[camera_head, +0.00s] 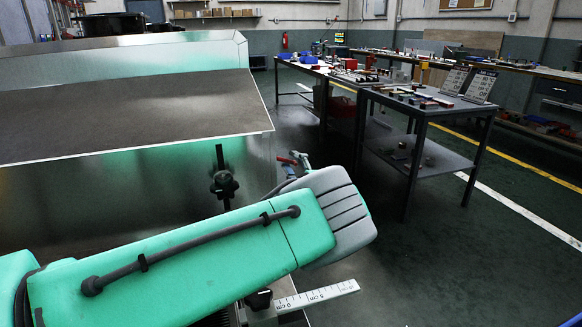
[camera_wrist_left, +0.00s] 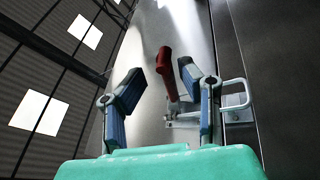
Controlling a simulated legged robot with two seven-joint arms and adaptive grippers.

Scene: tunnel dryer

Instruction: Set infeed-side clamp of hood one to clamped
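The clamp's red handle (camera_wrist_left: 165,62) stands upright in the left wrist view, on a metal clamp body (camera_wrist_left: 183,117) fixed to the bare metal hood side. My left gripper (camera_wrist_left: 160,71) is open, with its two blue fingers apart and the handle showing between them, nearer the right finger. I cannot tell whether a finger touches it. In the head view my green left arm reaches along the hood (camera_head: 120,190), and only the fingertips of the left gripper (camera_head: 298,164) show past it, beside a bit of red. The clamp body is hidden there. My right gripper is not in view.
A black knob (camera_head: 224,184) stands out from the hood side near my arm. A white scale (camera_head: 316,296) sticks out below it. A dark table (camera_head: 425,112) with small parts and cards stands right of the hood. The green floor (camera_head: 480,270) between is clear.

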